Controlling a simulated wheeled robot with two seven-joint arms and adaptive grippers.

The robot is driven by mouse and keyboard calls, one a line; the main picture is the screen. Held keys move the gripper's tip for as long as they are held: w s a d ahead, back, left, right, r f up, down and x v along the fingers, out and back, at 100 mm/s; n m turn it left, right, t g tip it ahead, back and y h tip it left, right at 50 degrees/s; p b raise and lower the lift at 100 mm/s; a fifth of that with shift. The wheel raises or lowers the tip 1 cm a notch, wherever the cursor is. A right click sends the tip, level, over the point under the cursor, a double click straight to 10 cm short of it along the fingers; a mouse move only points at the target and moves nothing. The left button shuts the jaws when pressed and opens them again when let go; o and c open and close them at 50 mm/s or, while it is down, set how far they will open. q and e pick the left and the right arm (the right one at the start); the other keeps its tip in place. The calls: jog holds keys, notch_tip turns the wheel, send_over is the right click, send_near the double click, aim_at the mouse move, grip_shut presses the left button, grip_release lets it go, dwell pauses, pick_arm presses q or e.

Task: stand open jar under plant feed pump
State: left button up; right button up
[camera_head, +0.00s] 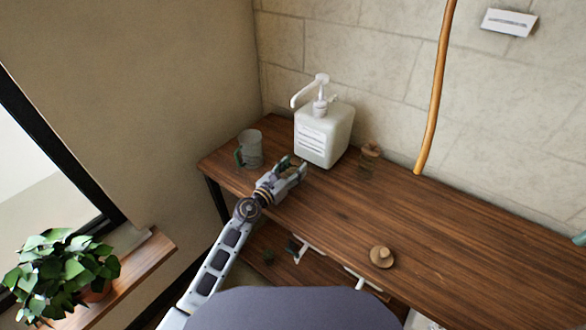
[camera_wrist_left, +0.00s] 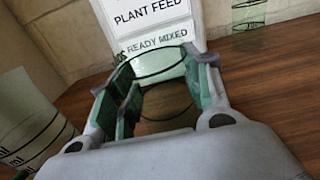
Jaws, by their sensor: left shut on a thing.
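The plant feed pump (camera_head: 322,135) is a white square container on the wooden bench, its spout pointing left; its label (camera_wrist_left: 155,35) fills the top of the left wrist view. My left gripper (camera_head: 290,173) is low in front of the container. It is shut on a clear glass jar (camera_wrist_left: 165,100), which shows between the fingers in the left wrist view with an open, dark-edged rim. The jar is mostly hidden by the fingers in the head view. I cannot tell whether its base touches the bench. My right gripper is not in view.
A grey marked jug (camera_head: 251,150) stands left of the container, close to my left gripper. A second glass jar with a brown top (camera_head: 369,160) stands to the right. A round wooden lid (camera_head: 382,257) lies near the front edge. An orange hose hangs behind.

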pick_arm(q)
jog(key=o, duration=1.3)
jog(key=shift+o, duration=0.2)
jog(key=shift+v, duration=6.05)
